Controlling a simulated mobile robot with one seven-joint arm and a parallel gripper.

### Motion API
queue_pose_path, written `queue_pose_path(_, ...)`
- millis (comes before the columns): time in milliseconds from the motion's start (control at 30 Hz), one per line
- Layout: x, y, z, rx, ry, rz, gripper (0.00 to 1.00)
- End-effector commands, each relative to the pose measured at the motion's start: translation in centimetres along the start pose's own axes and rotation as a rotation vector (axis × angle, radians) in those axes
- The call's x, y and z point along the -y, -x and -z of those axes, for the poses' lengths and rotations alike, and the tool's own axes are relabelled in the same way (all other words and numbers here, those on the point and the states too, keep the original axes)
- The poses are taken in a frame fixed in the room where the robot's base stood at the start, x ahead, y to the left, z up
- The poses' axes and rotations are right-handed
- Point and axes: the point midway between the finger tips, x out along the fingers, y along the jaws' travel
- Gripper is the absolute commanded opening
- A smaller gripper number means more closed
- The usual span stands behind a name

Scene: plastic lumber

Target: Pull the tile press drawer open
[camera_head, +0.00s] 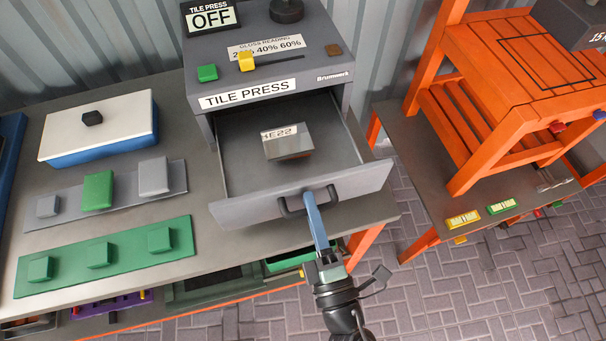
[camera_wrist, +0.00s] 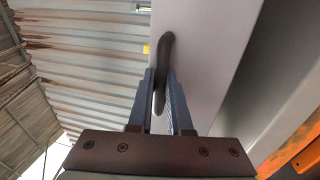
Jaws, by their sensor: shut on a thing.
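The grey tile press (camera_head: 262,88) stands on the workbench, with a sign on top reading OFF. Its drawer (camera_head: 352,183) is pulled well out from the body. A small block with a label (camera_head: 288,146) lies inside the drawer. The dark handle (camera_head: 290,208) is on the drawer front. My gripper (camera_head: 309,197) is at this handle, its blue fingers reaching up from below. In the wrist view the handle (camera_wrist: 163,65) lies between the fingers of my gripper (camera_wrist: 162,78), which are shut on it. Part of the handle is hidden by the fingers.
Left on the workbench (camera_head: 205,215) are a white-topped blue box (camera_head: 100,127), a grey strip with blocks (camera_head: 60,222) and a green strip with blocks (camera_head: 128,255). An orange wooden chair-like piece (camera_head: 520,75) stands on a lower table at right. Paved floor shows in front.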

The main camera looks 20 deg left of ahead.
Motion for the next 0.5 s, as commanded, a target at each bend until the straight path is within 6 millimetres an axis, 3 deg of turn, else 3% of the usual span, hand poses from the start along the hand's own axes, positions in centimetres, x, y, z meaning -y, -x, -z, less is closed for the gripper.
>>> queue_pose_path(200, -0.4, 2.1, 0.0, -0.001, 0.0, 0.001, 0.0)
queue_pose_path(500, -0.5, 2.7, 0.0, 0.0, -0.001, 0.0, 0.0)
